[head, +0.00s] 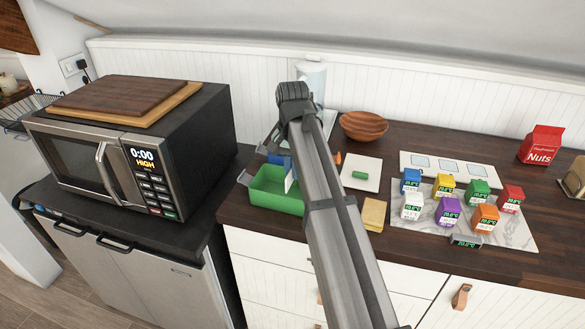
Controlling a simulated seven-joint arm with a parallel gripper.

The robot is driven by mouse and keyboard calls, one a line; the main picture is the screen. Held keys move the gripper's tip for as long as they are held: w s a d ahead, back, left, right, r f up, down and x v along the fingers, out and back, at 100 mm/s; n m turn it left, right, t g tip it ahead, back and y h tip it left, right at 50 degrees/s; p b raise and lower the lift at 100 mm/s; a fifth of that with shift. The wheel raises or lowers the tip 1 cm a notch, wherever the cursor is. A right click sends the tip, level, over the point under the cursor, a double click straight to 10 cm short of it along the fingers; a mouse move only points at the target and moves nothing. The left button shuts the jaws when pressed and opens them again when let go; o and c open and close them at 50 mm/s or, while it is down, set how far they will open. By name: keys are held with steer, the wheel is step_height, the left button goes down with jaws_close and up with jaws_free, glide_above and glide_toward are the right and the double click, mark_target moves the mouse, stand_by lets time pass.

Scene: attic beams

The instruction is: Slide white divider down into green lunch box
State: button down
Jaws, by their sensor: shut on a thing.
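The green lunch box (276,200) stands open near the counter's front left edge, beside the microwave. The white divider (290,180) shows as a small upright pale piece at the box's right side, next to my arm. My gripper (284,160) is over the box, below the bend of my arm, and is shut on the divider. My forearm hides most of the fingers and the right end of the box. I cannot tell whether the divider's lower edge is inside the box or just above it.
The microwave (130,145) with cutting boards stands close at left. A wooden bowl (364,126), a white board (350,173) with a green piece, a yellow sponge-like block (374,214) and several small cartons on a marble slab (515,232) lie right of my arm.

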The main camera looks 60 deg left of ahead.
steer(key=shift+f, duration=3.25)
steer(key=c, duration=1.1)
jaws_free()
steer(key=shift+c, duration=0.2)
step_height(320, 180, up, 14)
steer(key=shift+f, duration=0.1)
